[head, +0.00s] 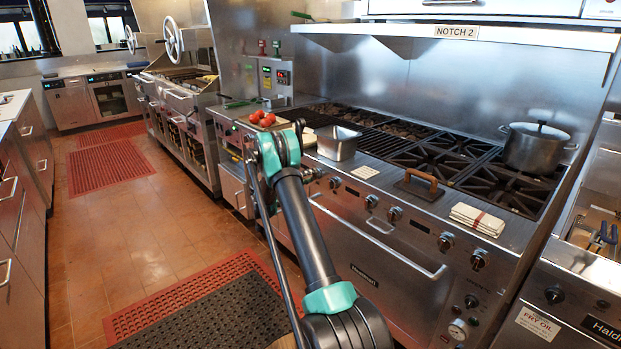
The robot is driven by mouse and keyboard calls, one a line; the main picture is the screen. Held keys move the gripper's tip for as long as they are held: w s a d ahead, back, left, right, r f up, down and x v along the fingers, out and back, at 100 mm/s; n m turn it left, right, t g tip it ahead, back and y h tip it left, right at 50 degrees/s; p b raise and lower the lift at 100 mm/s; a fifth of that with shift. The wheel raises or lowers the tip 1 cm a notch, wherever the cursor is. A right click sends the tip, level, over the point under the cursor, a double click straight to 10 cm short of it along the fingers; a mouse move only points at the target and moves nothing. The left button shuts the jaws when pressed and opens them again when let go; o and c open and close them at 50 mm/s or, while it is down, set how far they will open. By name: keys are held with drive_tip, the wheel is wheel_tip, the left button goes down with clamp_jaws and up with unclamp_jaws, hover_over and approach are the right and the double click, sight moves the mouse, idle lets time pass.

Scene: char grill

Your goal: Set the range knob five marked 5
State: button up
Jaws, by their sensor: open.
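The range (385,262) stands at the centre right, with a row of several dark knobs along its steel front. One knob (335,183) shows just right of my arm, and a pair of knobs (371,201) (395,213) is at mid-panel. Two more knobs (446,241) (478,259) are toward the right end. Their number marks are too small to read, so I cannot tell which is marked 5, nor their settings. My arm rises in front of the range's left end.
A steel pan (338,145), a wooden-handled press (420,184) and a folded towel (477,219) lie along the range's front ledge. A lidded pot (535,148) stands on the right burners. The oven handle (378,238) juts out below the knobs. A floor mat (215,312) lies in front.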

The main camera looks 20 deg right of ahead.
drive_tip(key=shift+d, duration=0.25)
drive_tip(key=c, duration=1.2)
drive_tip(key=shift+o, duration=0.2)
drive_tip(key=shift+n, duration=0.3)
drive_tip(key=shift+f+n+t+h, duration=0.1)
drive_tip(key=shift+n+t+h, duration=0.15)
drive_tip(key=shift+n, duration=1.85)
drive_tip(key=shift+f+n+t+h, duration=0.15)
drive_tip(key=shift+n+t, duration=0.1)
drive_tip(key=shift+n, duration=1.85)
